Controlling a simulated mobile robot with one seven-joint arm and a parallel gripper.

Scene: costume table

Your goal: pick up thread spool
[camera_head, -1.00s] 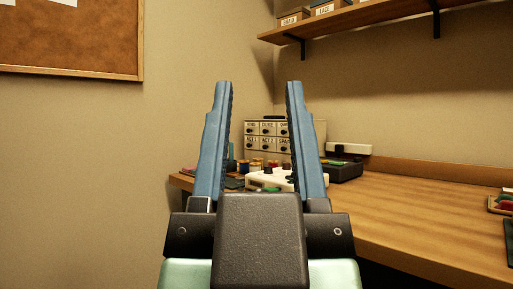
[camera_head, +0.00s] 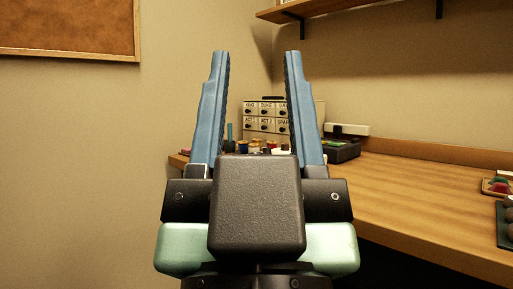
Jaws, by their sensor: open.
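My gripper (camera_head: 257,54) is open and empty, its two blue fingers pointing up and away in front of the camera. Several small coloured pieces that look like thread spools (camera_head: 255,147) stand in a row at the far left of the table, seen between the fingers. They are small and partly hidden behind my gripper's body, so I cannot tell which single spool is meant. My fingers are apart from them, well short of that part of the table.
The wooden table (camera_head: 420,192) runs along the right wall, with a wide bare stretch. A labelled drawer cabinet (camera_head: 262,117) and a dark box (camera_head: 341,151) stand at its back. Small trays lie at the right edge. A shelf (camera_head: 340,7) hangs above.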

